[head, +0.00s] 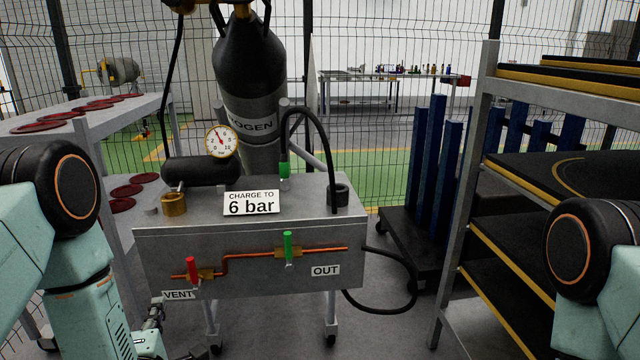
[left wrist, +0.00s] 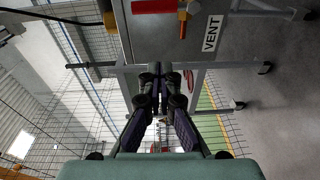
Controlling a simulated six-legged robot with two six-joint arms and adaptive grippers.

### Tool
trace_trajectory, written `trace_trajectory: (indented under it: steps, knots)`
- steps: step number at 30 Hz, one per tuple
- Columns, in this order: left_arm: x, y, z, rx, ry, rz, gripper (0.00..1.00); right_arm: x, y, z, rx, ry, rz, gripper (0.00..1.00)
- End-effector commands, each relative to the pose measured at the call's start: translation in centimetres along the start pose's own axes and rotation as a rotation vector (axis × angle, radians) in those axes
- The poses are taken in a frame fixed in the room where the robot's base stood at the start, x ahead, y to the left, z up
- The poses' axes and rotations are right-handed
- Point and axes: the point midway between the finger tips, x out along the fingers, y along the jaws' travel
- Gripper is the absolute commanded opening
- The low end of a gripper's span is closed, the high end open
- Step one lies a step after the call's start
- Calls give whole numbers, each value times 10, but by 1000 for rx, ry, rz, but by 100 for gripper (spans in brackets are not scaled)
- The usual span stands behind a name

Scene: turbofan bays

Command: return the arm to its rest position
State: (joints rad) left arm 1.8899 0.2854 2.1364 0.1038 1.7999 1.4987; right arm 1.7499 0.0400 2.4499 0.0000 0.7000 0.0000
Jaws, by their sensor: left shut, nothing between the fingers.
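My left arm comes in from the left, bent, with its gripper (head: 154,318) low at the front left of the metal charging cart (head: 250,262). In the left wrist view the two dark fingers (left wrist: 160,82) are together with nothing between them. The fingers are apart from the red VENT handle (head: 192,268), which also shows at the top of the left wrist view (left wrist: 183,22). My right arm shows only as a joint and link at the right edge; its gripper is out of view.
The cart carries a round gauge (head: 222,141), a "6 bar" sign (head: 251,203), a green OUT handle (head: 288,247) and a black hose (head: 408,290). A dark nitrogen cylinder (head: 249,65) stands behind. A shelf rack (head: 472,190) is at right, a table with red discs (head: 80,118) at left.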

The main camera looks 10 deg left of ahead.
Motion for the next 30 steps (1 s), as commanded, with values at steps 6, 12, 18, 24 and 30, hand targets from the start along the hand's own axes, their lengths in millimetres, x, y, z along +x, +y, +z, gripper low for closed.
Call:
trace_trajectory:
  steps: [6,12,18,24,30]
  knots:
    - [-21,-60,9,422,-105,-275,0,0,0,0,0,0,0,0]
    - [-86,-124,24,858,-400,-569,0,-8,0,0,0,0,0,0]
    - [-198,-168,27,1255,-891,-812,0,-22,0,0,0,0,0,0]
    - [-305,-170,12,1436,-1333,-952,0,-38,0,0,0,0,0,0]
    - [-339,-160,4,1459,-1430,-997,0,-51,0,0,0,0,0,0]
